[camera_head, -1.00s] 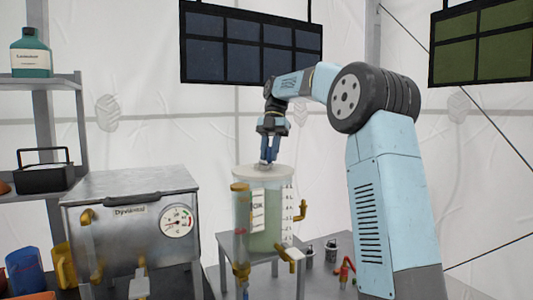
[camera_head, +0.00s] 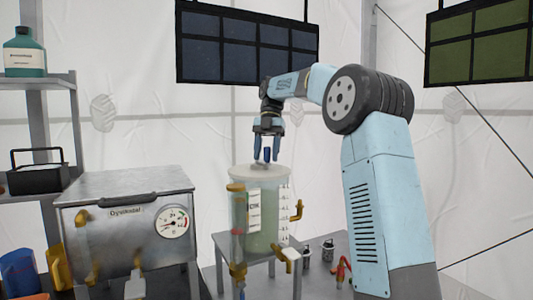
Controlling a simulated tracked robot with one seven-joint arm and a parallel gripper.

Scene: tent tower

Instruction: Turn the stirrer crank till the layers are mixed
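The stirrer tank (camera_head: 262,215) is a clear cylinder with a pale lid, standing on a small grey table. The liquid in it looks pale green; I cannot make out separate layers. A small dark blue crank knob (camera_head: 267,156) stands upright above the lid. My gripper (camera_head: 267,158) points down over the lid, its two blue fingers apart on either side of the knob. A gap shows between the knob and the fingers. The crank's arm is too small to make out clearly.
A metal box with a gauge (camera_head: 130,225) stands left of the tank. Brass fittings (camera_head: 297,210) stick out from the tank's side. Small dark canisters (camera_head: 328,250) and a red-handled valve (camera_head: 342,268) are on the right. Dark panels (camera_head: 248,45) hang behind.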

